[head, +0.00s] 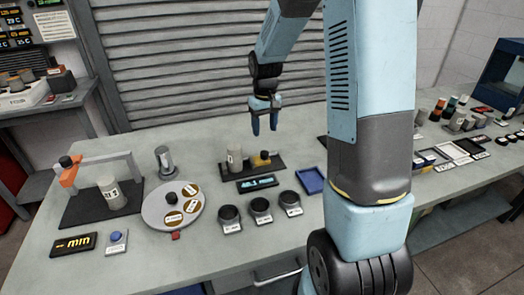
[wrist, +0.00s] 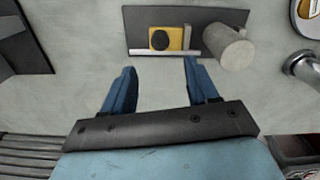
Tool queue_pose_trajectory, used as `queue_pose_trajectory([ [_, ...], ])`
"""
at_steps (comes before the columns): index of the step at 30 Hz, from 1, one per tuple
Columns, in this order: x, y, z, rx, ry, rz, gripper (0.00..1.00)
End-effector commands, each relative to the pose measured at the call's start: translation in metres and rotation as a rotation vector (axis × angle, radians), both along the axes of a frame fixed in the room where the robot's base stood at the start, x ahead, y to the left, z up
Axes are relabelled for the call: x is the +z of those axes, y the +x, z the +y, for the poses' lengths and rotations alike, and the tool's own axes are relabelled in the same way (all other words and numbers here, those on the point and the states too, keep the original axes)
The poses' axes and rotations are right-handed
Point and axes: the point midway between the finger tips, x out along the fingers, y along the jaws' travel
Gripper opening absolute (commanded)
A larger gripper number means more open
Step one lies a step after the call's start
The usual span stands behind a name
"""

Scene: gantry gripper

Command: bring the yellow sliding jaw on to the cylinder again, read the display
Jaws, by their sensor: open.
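The yellow sliding jaw (head: 262,158) with a black knob sits on a dark base plate (head: 279,170) near the middle of the bench. In the wrist view the yellow jaw (wrist: 159,39) is beside a light rail. The grey cylinder (head: 235,159) stands left of the jaw; in the wrist view the cylinder (wrist: 226,49) is to its right, with a small gap visible between them. The display (head: 257,184) in front is lit with blue digits, too small to read surely. My gripper (head: 265,126) is open and empty above and behind the jaw; its fingers (wrist: 160,67) point towards it.
A round turntable (head: 155,207) with labelled discs and an orange-armed stand (head: 68,173) are at the left. Three dark round pots (head: 260,206) stand in front of the display. A blue tray (head: 310,181) lies right of the plate. A shutter is behind the bench.

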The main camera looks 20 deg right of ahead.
Motion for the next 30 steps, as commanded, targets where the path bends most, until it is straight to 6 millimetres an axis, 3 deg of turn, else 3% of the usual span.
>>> queue_pose_trajectory([
  [9,-0.058,-0.001,0.000,0.000,-0.001,0.004,0.59],
  [15,-0.085,-0.001,0.000,0.001,-0.001,0.003,0.59],
  [21,-0.098,0.000,0.000,0.001,0.000,0.001,0.59],
  [30,-0.100,0.000,0.001,0.001,-0.001,0.000,0.59],
])
